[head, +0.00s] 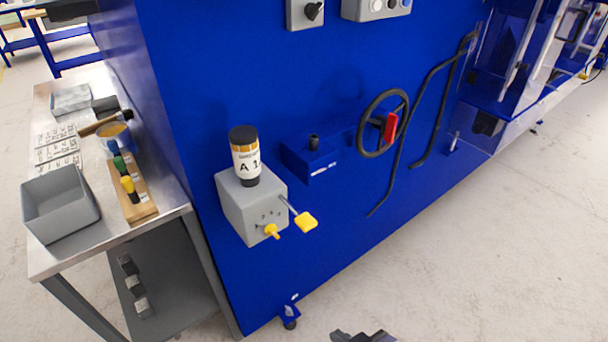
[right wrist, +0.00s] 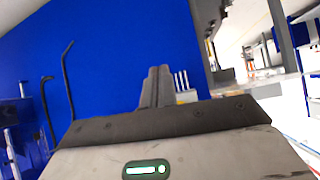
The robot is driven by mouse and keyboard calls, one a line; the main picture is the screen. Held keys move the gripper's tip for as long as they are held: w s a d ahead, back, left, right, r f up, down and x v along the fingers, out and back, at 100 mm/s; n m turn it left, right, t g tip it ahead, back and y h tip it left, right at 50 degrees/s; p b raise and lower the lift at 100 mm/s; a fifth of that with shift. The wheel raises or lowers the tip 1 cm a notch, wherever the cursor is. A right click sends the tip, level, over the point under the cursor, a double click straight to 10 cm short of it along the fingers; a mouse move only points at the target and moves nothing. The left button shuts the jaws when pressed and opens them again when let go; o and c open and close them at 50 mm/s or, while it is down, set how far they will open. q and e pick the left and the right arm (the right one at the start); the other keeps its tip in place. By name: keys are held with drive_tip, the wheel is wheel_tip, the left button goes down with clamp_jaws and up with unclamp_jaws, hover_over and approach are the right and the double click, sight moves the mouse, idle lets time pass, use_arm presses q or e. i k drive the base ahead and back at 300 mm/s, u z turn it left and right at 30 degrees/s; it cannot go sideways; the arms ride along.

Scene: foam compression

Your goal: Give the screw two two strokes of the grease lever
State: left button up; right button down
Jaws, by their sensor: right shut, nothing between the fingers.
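A grey grease box (head: 240,212) is fixed to the blue machine wall, left of centre in the head view. A cartridge with a black cap and a label reading "A 1" (head: 245,158) stands upright on it. A yellow-tipped lever (head: 305,221) sticks out of its front to the right. A smaller yellow knob (head: 271,231) sits lower left of it, by small markings too small to read. My right gripper (head: 362,336) shows at the bottom edge, well below and apart from the lever. In the right wrist view its fingers (right wrist: 157,85) are shut and empty. My left gripper is not in view.
A black handwheel with a red handle (head: 388,126) and bent black rails (head: 430,110) stick out right of the box. A blue block (head: 311,165) sits between. At left, a metal table (head: 115,222) holds a grey bin (head: 60,205) and bottles on a wooden block (head: 140,203). The right floor is clear.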

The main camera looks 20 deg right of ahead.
sight(305, 222)
drive_tip(key=u, duration=3)
drive_tip(key=i, duration=0.6)
drive_tip(key=z, duration=3.1)
